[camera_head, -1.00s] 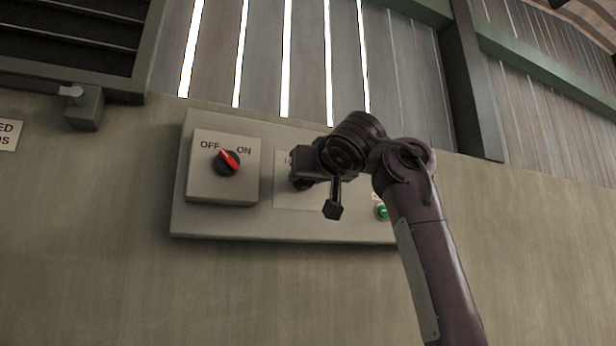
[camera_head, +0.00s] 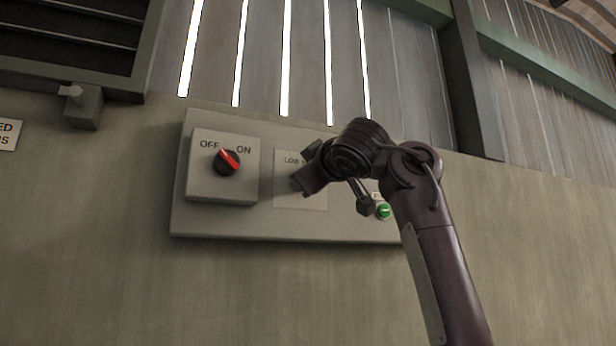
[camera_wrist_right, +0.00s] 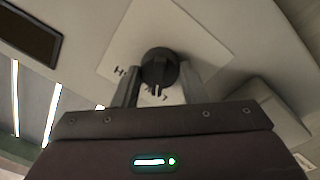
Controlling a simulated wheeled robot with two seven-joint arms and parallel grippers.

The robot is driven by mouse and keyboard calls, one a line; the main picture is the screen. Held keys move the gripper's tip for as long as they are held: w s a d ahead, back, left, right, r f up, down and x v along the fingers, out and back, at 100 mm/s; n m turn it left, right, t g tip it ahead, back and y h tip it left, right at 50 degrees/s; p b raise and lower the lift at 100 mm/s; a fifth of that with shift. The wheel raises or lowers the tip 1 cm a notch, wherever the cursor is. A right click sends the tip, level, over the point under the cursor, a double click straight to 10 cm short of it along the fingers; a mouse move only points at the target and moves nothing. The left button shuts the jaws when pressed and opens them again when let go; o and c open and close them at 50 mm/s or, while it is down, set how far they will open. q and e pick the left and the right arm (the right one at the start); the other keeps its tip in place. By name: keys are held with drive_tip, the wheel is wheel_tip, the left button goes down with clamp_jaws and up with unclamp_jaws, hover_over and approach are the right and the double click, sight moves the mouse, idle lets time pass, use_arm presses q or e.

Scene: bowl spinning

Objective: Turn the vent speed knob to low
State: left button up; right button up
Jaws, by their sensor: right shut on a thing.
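The vent speed knob (camera_wrist_right: 160,68) is a round dark knob on a pale label plate in the right wrist view. Its lettering is partly hidden; an "H" shows beside the knob. My right gripper (camera_wrist_right: 157,84) is shut on the knob, with one finger on each side of it. In the head view the plate (camera_head: 313,198) shows the word "LOW" at its top, and my right gripper (camera_head: 305,178) hides most of the knob. The gripper is rolled to a slant there. My left gripper is in neither view.
A box with a red-marked OFF/ON switch (camera_head: 228,162) stands out from the panel (camera_head: 230,222) left of my gripper. A green button (camera_head: 383,211) sits to the right, close to my wrist. The wall below the panel is clear.

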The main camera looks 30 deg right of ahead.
drive_tip(key=shift+s+r, duration=0.1)
idle(0.4)
drive_tip(key=o, duration=1)
drive_tip(key=shift+c, duration=0.2)
